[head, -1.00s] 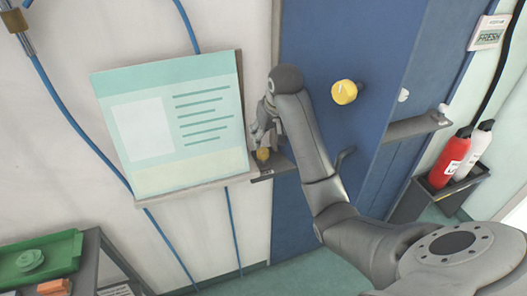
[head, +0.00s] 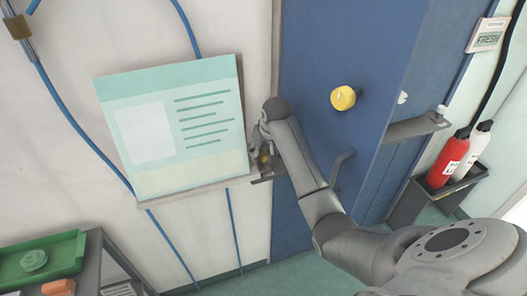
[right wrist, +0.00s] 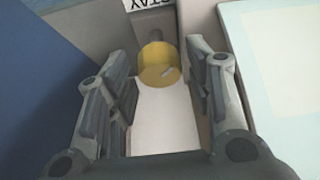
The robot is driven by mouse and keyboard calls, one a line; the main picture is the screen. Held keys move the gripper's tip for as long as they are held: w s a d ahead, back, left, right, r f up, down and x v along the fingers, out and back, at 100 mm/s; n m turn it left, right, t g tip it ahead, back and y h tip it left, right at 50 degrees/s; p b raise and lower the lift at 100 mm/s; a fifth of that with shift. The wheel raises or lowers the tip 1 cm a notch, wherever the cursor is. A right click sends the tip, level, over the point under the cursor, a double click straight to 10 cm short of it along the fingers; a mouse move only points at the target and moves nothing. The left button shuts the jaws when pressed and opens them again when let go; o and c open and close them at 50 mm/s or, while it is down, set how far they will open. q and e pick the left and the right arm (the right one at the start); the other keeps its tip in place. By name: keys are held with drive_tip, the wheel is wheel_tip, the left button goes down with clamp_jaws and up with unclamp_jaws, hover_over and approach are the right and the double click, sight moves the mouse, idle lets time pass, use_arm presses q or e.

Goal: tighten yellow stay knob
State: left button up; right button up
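The yellow stay knob (right wrist: 158,65) shows in the right wrist view, just below a label reading "STAY". In the head view the small yellow knob (head: 264,156) is partly hidden by my right gripper (head: 262,148), beside the blue door's left edge. In the right wrist view my right gripper (right wrist: 157,62) is open, its fingers on either side of the knob with gaps visible. I cannot tell how deep the knob sits between the fingertips. My left gripper is not in view.
A larger yellow knob (head: 343,97) and a grey handle (head: 341,166) are on the blue door (head: 318,50). A pale green board (head: 170,125) is close left of my right gripper. Fire extinguishers (head: 454,157) stand at right. A green tray (head: 40,258) is at lower left.

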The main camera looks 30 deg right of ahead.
drive_tip(key=c, duration=0.7)
drive_tip(key=shift+m, duration=0.4)
drive_tip(key=shift+a+m+h, duration=0.15)
drive_tip(key=shift+m+h, duration=0.45)
drive_tip(key=shift+m, duration=0.6)
drive_tip(key=shift+w+m+g+h, duration=0.1)
drive_tip(key=shift+m+g+h, duration=0.35)
drive_tip(key=shift+m, duration=0.95)
drive_tip(key=shift+r, duration=0.1)
drive_tip(key=o, duration=1.1)
drive_tip(key=shift+c, duration=0.2)
